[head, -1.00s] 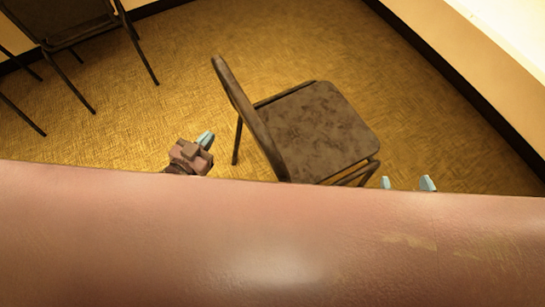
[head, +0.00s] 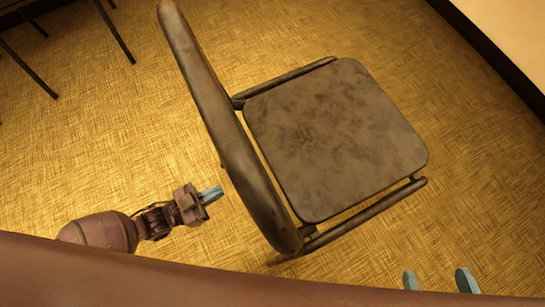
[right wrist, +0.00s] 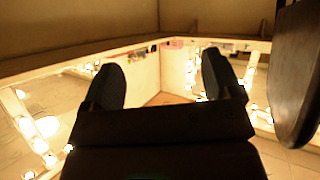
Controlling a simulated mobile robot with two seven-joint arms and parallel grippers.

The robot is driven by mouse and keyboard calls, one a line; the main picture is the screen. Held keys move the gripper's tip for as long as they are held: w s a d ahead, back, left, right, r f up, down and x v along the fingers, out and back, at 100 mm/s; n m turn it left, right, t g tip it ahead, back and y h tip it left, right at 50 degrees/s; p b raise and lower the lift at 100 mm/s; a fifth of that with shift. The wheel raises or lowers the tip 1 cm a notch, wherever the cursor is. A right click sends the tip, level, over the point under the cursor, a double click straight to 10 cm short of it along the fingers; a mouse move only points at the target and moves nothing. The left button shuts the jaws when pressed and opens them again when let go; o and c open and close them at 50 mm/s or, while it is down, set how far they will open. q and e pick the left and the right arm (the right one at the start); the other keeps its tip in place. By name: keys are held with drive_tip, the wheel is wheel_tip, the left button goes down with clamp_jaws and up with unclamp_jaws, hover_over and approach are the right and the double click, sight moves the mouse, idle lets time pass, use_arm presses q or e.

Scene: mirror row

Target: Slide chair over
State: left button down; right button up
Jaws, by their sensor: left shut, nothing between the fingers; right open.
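A brown folding chair (head: 335,140) stands on the floor in the middle of the head view, its backrest (head: 225,130) towards the left and its seat to the right. My left gripper (head: 211,194) is shut and empty, just left of the backrest, with a small gap seeming to lie between them. My right gripper (head: 439,281) shows only its two fingertips, spread apart, at the lower right, below the seat's near corner. In the right wrist view its open fingers (right wrist: 168,80) have nothing between them, and a dark rounded panel (right wrist: 299,75), possibly the chair, stands at the right edge.
Legs of another chair (head: 115,30) show at the upper left. A wall with a dark baseboard (head: 490,50) runs along the upper right. The patterned floor (head: 110,140) is bare around the chair. Lit mirrors (right wrist: 45,105) line the walls in the right wrist view.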

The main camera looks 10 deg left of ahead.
use_arm(q)
drive_tip(key=f+b+x, duration=0.1)
drive_tip(key=x, duration=1.2)
drive_tip(key=shift+w, duration=0.25)
drive_tip(key=shift+w+d, duration=0.2)
drive_tip(key=shift+d, duration=0.15)
